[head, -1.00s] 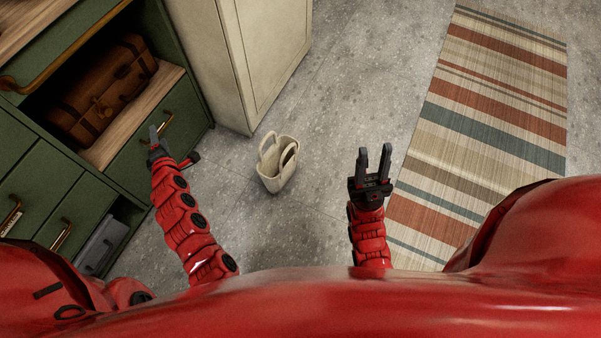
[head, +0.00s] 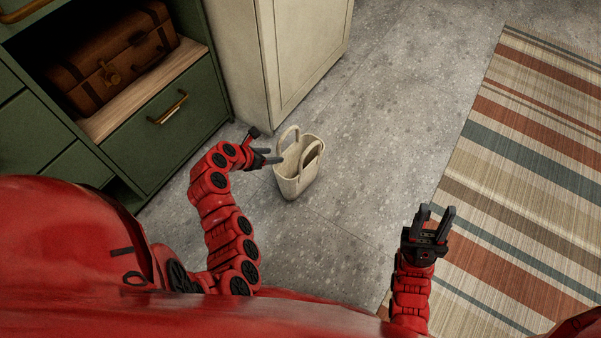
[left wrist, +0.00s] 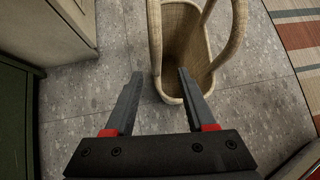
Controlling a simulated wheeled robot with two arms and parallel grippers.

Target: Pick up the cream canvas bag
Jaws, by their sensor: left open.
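The cream canvas bag (head: 298,180) stands upright on the grey floor, with two loop handles raised and its top open. In the left wrist view the bag (left wrist: 183,58) is just ahead of my fingers, and I see into its empty-looking inside. My left gripper (head: 270,157) is at the bag's left side, near the rim and handle. My right gripper (head: 436,214) is open and empty, away to the right of the bag.
A cream cabinet (head: 305,50) stands just behind the bag. A green drawer unit (head: 175,140) with a brown suitcase (head: 110,58) in its open shelf is at the left. A striped rug (head: 520,150) lies at the right. The floor between bag and rug is clear.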

